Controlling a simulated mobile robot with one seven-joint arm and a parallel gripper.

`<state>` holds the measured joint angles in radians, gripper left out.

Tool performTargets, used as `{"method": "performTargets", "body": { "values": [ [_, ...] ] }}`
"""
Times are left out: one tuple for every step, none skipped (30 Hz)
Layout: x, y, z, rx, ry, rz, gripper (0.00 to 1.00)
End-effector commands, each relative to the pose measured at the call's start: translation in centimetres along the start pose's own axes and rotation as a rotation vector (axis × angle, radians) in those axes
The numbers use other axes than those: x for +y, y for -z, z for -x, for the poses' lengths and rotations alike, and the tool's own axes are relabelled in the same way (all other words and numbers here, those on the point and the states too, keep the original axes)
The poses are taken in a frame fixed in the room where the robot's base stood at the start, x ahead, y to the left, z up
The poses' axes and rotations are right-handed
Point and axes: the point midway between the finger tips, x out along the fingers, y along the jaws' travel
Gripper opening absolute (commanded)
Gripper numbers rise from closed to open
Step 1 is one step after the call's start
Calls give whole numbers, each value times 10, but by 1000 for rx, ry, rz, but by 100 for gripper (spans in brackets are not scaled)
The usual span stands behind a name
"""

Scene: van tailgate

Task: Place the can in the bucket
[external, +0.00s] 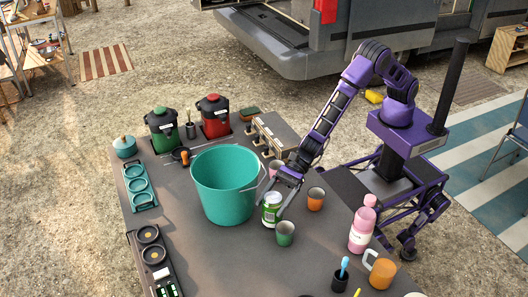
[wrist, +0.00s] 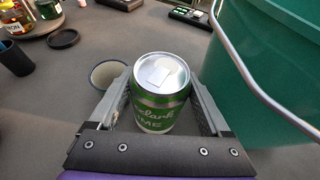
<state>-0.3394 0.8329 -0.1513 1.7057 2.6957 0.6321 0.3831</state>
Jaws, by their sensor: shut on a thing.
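The can (external: 271,210) is green and white with a silver top. It stands upright just right of the bucket in the external view, and it also shows in the wrist view (wrist: 160,95). My gripper (external: 277,200) has its two fingers on either side of the can and is shut on it. Whether the can's base touches the table is hard to tell. The teal bucket (external: 224,187) stands open on the table, left of my gripper in the external view. In the wrist view the bucket (wrist: 262,75) fills the right side, with its metal handle hanging in front.
Green and red containers (external: 214,116) stand behind the bucket.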

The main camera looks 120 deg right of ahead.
Motion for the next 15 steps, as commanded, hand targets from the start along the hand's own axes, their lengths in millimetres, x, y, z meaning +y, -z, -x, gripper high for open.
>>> {"method": "performTargets", "body": {
  "values": [
    [0, -1, 0, -3, 0, 0, 0],
    [0, -1, 0, -3, 0, 0, 0],
    [0, 1, -1, -3, 0, 0, 0],
    [0, 2, -1, -3, 0, 0, 0],
    [0, 2, -1, -3, 0, 0, 0],
    [0, 3, -2, -2, 0, 0, 0],
    [0, 4, -1, 1, 0, 0, 83],
    [0, 3, -1, 1, 0, 0, 88],
    [0, 3, -1, 1, 0, 0, 96],
    [0, 3, -1, 1, 0, 0, 100],
    [0, 3, -1, 1, 0, 0, 100],
    [0, 3, -1, 1, 0, 0, 100],
    [0, 3, -1, 1, 0, 0, 100],
    [0, 3, -1, 1, 0, 0, 100],
    [0, 3, -1, 1, 0, 0, 100]
  ]
}}
